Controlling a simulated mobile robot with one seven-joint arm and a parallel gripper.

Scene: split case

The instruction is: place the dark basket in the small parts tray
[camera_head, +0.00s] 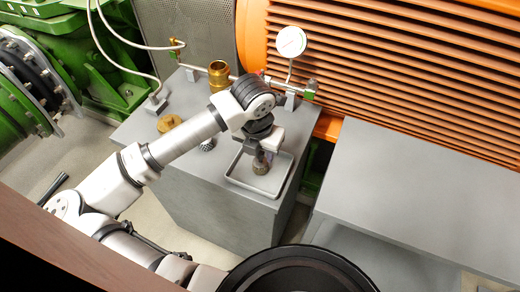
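A small dark brownish basket (261,167) is at the small parts tray, within the outline of its rim. The small parts tray (244,184) is a shallow grey rectangular tray with a raised rim, on the front right part of the grey cabinet top. My gripper (262,156) points down over the tray, with its fingertips at the top of the dark basket. The fingers and the basket overlap at this small size, so I cannot tell whether they grip it. I also cannot tell whether the basket's base touches the tray floor.
A grey mesh-like part (208,144) stands beneath my forearm. A brass ring (169,123) and a brass fitting (218,76) stand on the cabinet (215,185). A pipe with a white gauge (291,42) runs along the back. A bare grey surface (420,185) lies to the right.

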